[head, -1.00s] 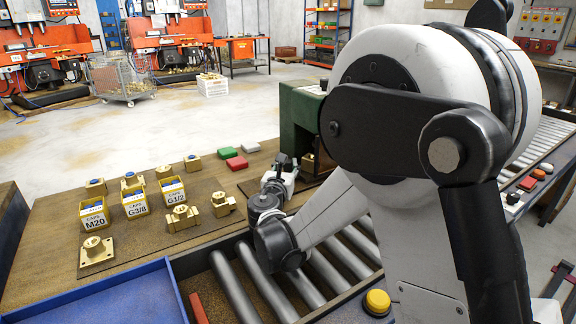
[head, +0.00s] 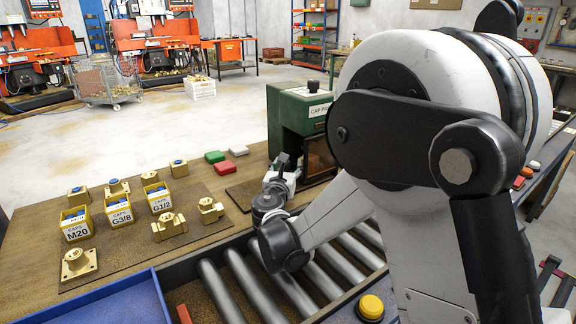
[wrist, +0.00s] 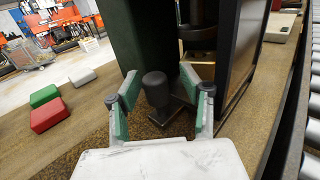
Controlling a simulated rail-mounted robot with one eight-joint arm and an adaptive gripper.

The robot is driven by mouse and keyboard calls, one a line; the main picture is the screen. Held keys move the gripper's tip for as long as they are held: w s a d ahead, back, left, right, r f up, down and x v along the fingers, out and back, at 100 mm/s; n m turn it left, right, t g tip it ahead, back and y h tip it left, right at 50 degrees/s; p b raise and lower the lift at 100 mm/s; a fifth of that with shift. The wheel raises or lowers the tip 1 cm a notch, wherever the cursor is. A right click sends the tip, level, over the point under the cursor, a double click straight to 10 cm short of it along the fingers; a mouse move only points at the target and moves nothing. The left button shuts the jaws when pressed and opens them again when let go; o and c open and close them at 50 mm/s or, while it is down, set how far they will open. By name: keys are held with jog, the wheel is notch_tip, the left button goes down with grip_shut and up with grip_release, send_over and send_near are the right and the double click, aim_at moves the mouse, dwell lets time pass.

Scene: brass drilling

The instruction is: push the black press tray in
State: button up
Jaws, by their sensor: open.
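The green cap press (head: 290,112) stands on the bench, just beyond my gripper (head: 284,168) in the head view. In the wrist view the press's green body (wrist: 140,35) is ahead and its dark side panel is at the right. A black upright knob (wrist: 157,90) stands between the open fingers of my gripper (wrist: 159,82), with no clear contact on either green pad. A dark flat part beside the knob, under the press, looks like the black press tray (wrist: 183,92); most of it is hidden. How far in it sits I cannot tell.
A green block (head: 215,157) and a red block (head: 225,167) lie left of the press. Yellow cap bins (head: 118,212) and brass fittings (head: 168,226) are on a mat farther left. A roller conveyor (head: 285,290) runs along the bench front, beside a blue tray (head: 120,305).

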jog(key=shift+s, duration=0.1)
jog(key=s, duration=0.4)
jog(key=s+a, duration=0.1)
jog(key=s, duration=0.6)
jog(key=shift+s+a, duration=0.25)
jog(key=shift+s, duration=0.15)
